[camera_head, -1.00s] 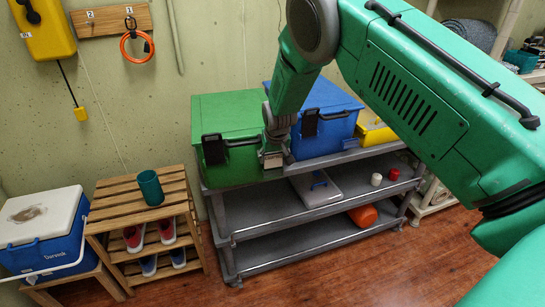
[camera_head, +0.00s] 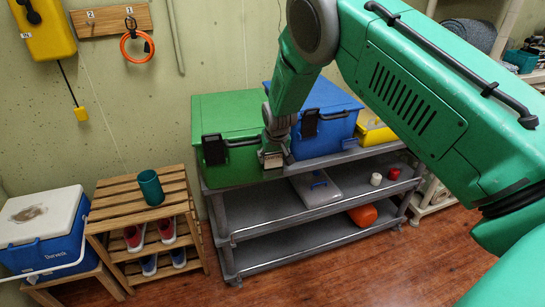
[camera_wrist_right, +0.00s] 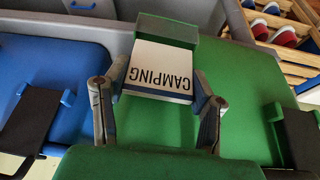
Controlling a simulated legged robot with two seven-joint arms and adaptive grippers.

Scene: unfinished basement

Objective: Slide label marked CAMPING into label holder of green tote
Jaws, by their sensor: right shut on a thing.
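The green tote (camera_head: 225,112) stands on the left end of the grey cart's top shelf; it also fills much of the wrist view (camera_wrist_right: 245,100). My right gripper (camera_head: 272,158) is at the tote's front, near its right corner. In the wrist view the right gripper (camera_wrist_right: 158,100) is shut on the white CAMPING label (camera_wrist_right: 160,70), whose text appears upside down. The label's far edge meets a dark green label holder (camera_wrist_right: 168,29). I cannot tell how far the label sits inside it. My left gripper is not in view.
A blue tote (camera_head: 325,125) and a yellow bin (camera_head: 372,132) stand to the right on the grey cart (camera_head: 265,208). A grey lid (camera_head: 315,188) lies on the middle shelf. A slatted wooden rack (camera_head: 130,205) holds a green cup (camera_head: 150,187). A cooler (camera_head: 45,235) stands at left.

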